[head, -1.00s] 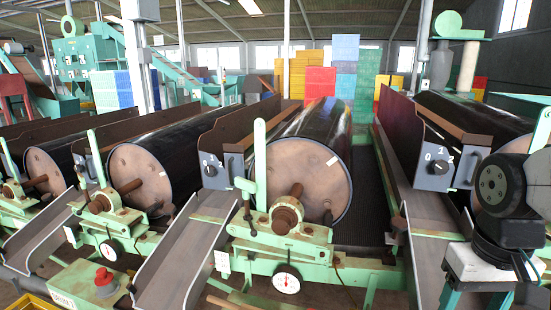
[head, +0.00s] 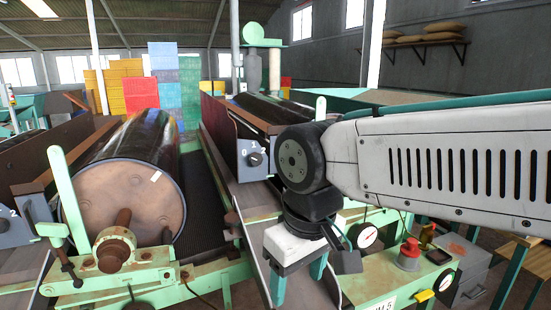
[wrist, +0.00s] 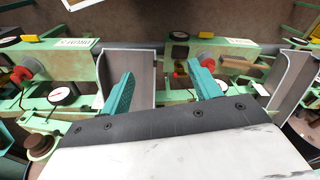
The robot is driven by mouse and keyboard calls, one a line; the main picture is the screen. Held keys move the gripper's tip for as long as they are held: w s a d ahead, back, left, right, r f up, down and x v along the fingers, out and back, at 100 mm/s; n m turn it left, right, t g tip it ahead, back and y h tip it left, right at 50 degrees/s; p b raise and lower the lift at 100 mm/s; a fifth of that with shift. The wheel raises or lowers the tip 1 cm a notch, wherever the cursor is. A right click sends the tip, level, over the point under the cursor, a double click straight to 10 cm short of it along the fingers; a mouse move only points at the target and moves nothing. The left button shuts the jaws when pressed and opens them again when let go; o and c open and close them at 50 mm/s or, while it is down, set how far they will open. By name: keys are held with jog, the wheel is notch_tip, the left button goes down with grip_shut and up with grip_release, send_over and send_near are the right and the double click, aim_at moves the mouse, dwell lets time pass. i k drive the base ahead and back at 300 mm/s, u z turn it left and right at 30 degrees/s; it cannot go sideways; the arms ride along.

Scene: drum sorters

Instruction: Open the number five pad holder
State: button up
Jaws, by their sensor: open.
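My gripper (head: 298,280) hangs over the metal chute left of the number five stand. In the wrist view my gripper (wrist: 160,80) has two teal fingers spread apart with nothing between them. The green stand (head: 397,285) has a white plate, partly cut off, that reads as number 5; a plate also shows upside down in the wrist view (wrist: 75,43). On the stand are a red button (head: 409,254) and a small dark item (head: 438,257). I cannot tell which part is the pad holder, or whether it is open.
A yellow handle (head: 424,295) and a dial (head: 446,281) are on the stand's front. A grey box (head: 463,284) stands to its right. A black drum (head: 130,190) is at left. A dark control box with a knob (head: 255,158) is beside my arm.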

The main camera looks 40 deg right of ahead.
aim_at(243, 129)
jog(key=k, duration=1.3)
jog(key=z, duration=0.65)
jog(key=i, duration=1.15)
jog(key=u, duration=0.25)
